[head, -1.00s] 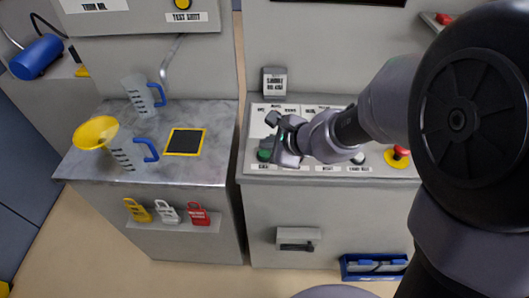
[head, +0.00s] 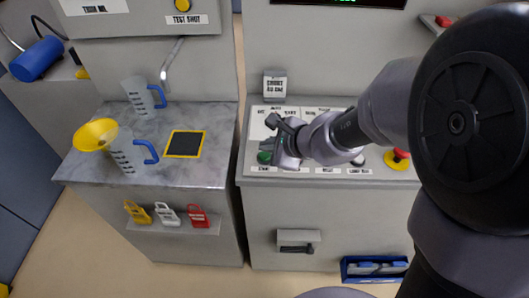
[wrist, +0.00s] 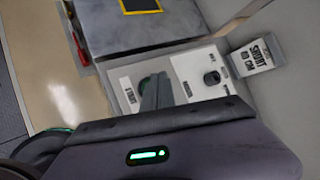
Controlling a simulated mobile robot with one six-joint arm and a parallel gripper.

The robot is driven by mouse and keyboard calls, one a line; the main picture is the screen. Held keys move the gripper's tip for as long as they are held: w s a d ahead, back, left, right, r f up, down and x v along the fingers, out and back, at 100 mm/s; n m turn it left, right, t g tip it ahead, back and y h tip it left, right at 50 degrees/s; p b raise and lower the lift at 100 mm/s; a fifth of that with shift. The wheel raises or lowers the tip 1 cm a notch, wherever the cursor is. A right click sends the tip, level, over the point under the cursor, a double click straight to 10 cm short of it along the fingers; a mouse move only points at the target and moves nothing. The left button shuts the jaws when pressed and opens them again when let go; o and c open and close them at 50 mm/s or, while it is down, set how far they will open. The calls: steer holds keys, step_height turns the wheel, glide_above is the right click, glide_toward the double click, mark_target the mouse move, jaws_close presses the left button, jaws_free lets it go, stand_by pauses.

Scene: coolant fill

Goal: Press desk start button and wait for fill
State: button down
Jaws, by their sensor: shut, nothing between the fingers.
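The desk panel (head: 319,173) carries a row of labelled controls. The green start button (head: 264,157) is at its left end. My gripper (head: 268,146) is shut and empty, pointing down at this button. In the wrist view the closed fingers (wrist: 155,88) cover part of the green button (wrist: 143,83), beside a label that appears to read START. Whether the fingertips touch or press the button cannot be told. A dark display (head: 345,2) at the top edge shows a sliver of green text.
A red emergency button (head: 397,154) on yellow is at the panel's right. A small sign (head: 275,83) stands behind the panel. A spout (head: 171,62) hangs above.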

mark_target(267, 157)
steer(key=shift+f, duration=0.15)
stand_by(0.6)
steer(key=shift+f+b, duration=0.25)
steer(key=shift+b, duration=0.35)
steer(key=shift+f+b, duration=0.55)
steer(key=shift+b, duration=0.05)
stand_by(0.4)
steer(key=shift+r, duration=0.15)
steer(key=shift+r+p, duration=0.8)
step_height(267, 157, up, 5)
steer(key=p, duration=0.4)
steer(key=shift+r, duration=0.1)
stand_by(0.5)
